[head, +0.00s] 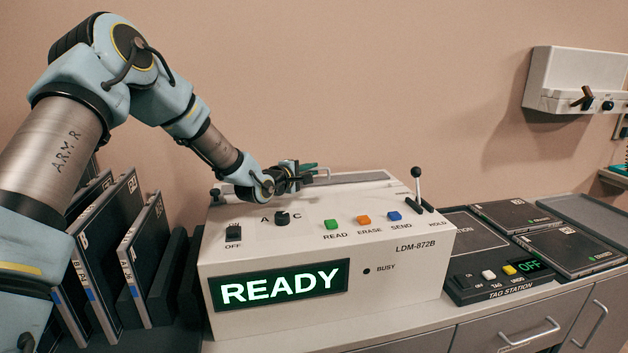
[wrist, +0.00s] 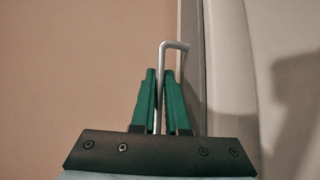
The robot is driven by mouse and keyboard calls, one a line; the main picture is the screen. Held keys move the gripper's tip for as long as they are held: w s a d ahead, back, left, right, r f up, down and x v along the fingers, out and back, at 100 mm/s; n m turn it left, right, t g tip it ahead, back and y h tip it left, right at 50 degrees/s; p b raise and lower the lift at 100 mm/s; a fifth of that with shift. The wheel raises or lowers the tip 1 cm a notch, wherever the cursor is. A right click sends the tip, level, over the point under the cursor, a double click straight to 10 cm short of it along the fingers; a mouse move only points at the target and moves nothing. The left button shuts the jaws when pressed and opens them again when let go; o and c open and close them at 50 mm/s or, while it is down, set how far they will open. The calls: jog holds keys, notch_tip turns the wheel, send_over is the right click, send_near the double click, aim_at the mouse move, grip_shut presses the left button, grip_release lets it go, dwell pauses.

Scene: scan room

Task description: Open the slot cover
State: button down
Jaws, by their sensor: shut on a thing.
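The reader machine (head: 410,262), marked LDM-872B, stands on the counter. The slot cover (head: 360,179) is a long grey strip along the back of its top and looks flat. In the wrist view a grey strip (wrist: 190,50), apparently the cover, runs beside my gripper. A thin bent metal handle (wrist: 172,44) stands out there; it also shows small in the head view (head: 324,169). My gripper (wrist: 160,103) has its green fingers shut on this handle, whose bent end sticks out past the tips. My gripper (head: 308,168) hides part of the cover in the head view.
A black lever (head: 417,185) stands on the machine's right; its screen (head: 279,286) reads READY. Dark cartridges (head: 145,250) stand upright in a rack at left. The tag station (head: 490,270) and flat cartridges (head: 570,248) lie at right. A wall (head: 300,70) rises behind.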

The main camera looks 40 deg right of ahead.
jog(key=shift+w+d, duration=0.25)
jog(key=shift+w, duration=0.4)
jog(key=c, duration=1.2)
grip_release()
jog(key=b+v, duration=0.2)
jog(key=v, duration=0.8)
jog(key=shift+s+a+r+b, duration=0.1)
jog(key=shift+s+a+b, duration=0.1)
jog(key=shift+a+b, duration=0.2)
